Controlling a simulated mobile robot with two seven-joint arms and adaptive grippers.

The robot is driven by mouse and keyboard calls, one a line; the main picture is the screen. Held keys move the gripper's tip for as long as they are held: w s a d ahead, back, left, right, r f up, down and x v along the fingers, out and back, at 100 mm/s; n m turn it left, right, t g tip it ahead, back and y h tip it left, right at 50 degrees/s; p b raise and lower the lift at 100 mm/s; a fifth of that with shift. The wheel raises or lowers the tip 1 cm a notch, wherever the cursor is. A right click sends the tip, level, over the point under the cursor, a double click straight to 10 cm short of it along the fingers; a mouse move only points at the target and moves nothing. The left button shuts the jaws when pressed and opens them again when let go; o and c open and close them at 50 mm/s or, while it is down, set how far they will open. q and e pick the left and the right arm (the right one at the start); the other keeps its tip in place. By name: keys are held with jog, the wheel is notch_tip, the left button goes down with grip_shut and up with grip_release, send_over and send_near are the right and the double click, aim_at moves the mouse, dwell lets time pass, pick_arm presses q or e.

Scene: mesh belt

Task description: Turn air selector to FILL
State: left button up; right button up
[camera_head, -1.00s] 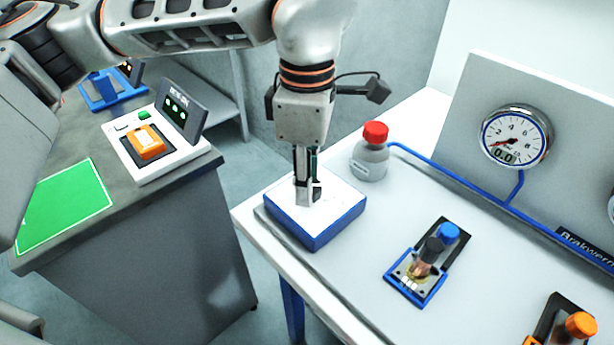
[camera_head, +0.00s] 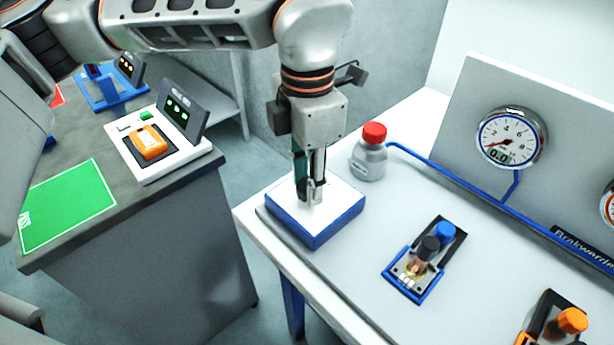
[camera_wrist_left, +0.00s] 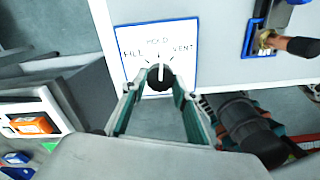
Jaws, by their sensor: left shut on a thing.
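The air selector is a white plate with a blue edge (camera_head: 338,204) on the near corner of the white bench. In the left wrist view its plate (camera_wrist_left: 185,28) reads FILL at left, HOLD at the top and VENT at right. Its round black knob (camera_wrist_left: 160,83) has a white pointer that points up towards HOLD. My left gripper (camera_head: 309,194) reaches down over the plate. In the left wrist view its two fingers (camera_wrist_left: 158,88) are at either side of the knob, shut on it. In the head view the gripper hides the knob.
A grey bottle with a red cap (camera_head: 371,156) stands just right of the selector. A blue-framed valve (camera_head: 421,262), an orange-knobbed unit (camera_head: 560,322) and a gauge (camera_head: 509,138) are further right. A grey counter (camera_head: 125,205) with a green mat (camera_head: 66,206) is at left.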

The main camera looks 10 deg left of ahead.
pick_arm(q)
jog(key=n, duration=0.3)
jog(key=shift+n, duration=0.4)
jog(key=n, duration=0.3)
jog(key=shift+d, duration=0.1)
jog(key=shift+n, duration=1.8)
jog(key=o, duration=1.1)
notch_tip(320, 180, up, 12)
